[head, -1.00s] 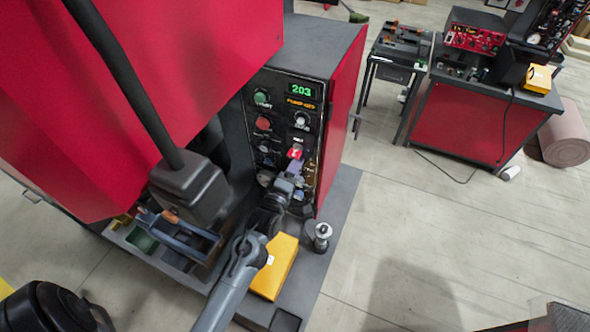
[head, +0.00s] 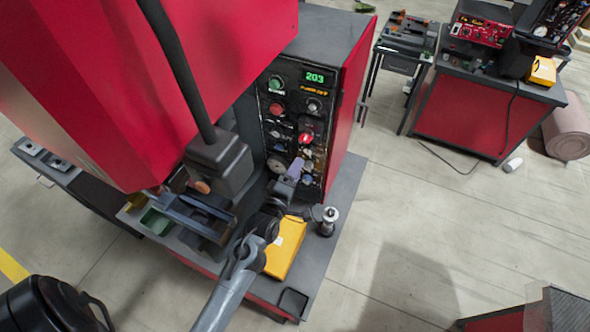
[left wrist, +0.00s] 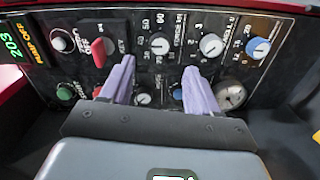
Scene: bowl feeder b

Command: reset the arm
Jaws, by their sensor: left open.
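My left arm reaches in from the bottom of the head view. Its gripper (head: 295,168) is in front of the lower part of the control panel (head: 292,122), just below a red switch (head: 306,137). In the left wrist view the two purple fingers (left wrist: 157,72) are spread apart with nothing between them. Behind them is the panel face with white-capped dials (left wrist: 159,45), a blue knob (left wrist: 258,48) and the red switch (left wrist: 102,50). The fingers appear apart from the switch. My right gripper is not in view.
A green display (head: 315,78) reads 203. A yellow box (head: 286,248) and a metal post (head: 328,221) stand on the machine's base beside my arm. A large red housing (head: 190,60) overhangs on the left. Open floor (head: 420,230) lies to the right.

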